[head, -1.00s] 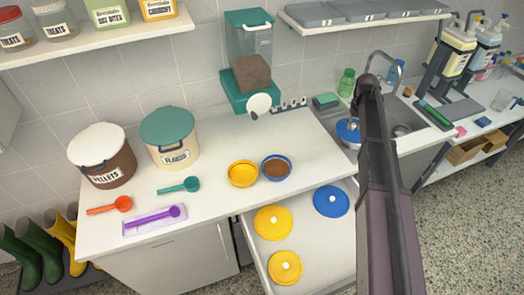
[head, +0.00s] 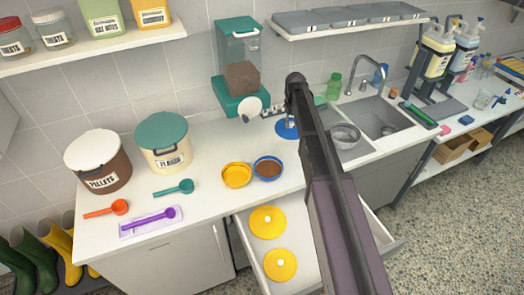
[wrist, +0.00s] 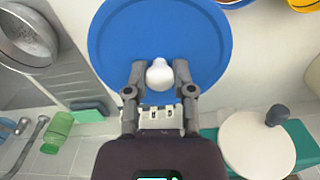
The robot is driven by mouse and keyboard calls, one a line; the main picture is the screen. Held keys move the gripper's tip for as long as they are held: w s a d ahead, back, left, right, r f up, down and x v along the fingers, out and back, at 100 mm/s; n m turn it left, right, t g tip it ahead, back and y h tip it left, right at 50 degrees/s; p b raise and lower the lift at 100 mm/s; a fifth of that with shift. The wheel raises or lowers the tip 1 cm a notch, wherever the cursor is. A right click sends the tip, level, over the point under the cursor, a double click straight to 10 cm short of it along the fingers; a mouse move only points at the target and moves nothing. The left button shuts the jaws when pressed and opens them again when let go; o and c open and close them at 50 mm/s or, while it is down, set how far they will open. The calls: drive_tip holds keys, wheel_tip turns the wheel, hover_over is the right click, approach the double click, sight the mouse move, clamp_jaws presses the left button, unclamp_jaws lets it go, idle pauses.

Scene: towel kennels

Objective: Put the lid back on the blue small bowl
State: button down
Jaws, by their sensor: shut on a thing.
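My gripper (wrist: 160,85) is shut on the white knob (wrist: 160,74) of a blue lid (wrist: 125,30). In the head view the lid (head: 285,130) shows partly behind my arm, above the counter left of the sink. The lid looks roughly level. The blue small bowl (head: 268,178) stands uncovered on the counter, with brown food in it, to the left and front of the held lid. Its rim just shows at the top edge of the wrist view (wrist: 236,4). A yellow bowl (head: 236,184) stands close to its left.
An open drawer (head: 250,245) below the counter holds yellow lids (head: 267,222); my arm hides part of it. A teal dispenser (head: 240,101) stands behind the bowls. A metal bowl (head: 346,133) is by the sink (head: 381,112). Scoops (head: 174,188) lie left on the counter.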

drive_tip(key=shift+s+d+r, duration=0.1)
drive_tip(key=shift+s+d, duration=0.05)
drive_tip(key=shift+d, duration=0.05)
drive_tip(key=shift+a, duration=0.1)
drive_tip(key=s+a+f+n+b, duration=0.5)
drive_tip(key=s+a+n, duration=0.4)
drive_tip(key=n, duration=0.5)
drive_tip(key=shift+s+f+n+b, duration=0.3)
drive_tip(key=shift+f+n, duration=0.05)
drive_tip(key=shift+n, duration=0.05)
drive_tip(key=shift+f, duration=0.1)
drive_tip(key=shift+f+b, duration=3.1)
drive_tip(key=shift+b, duration=0.05)
drive_tip(key=shift+w, duration=0.15)
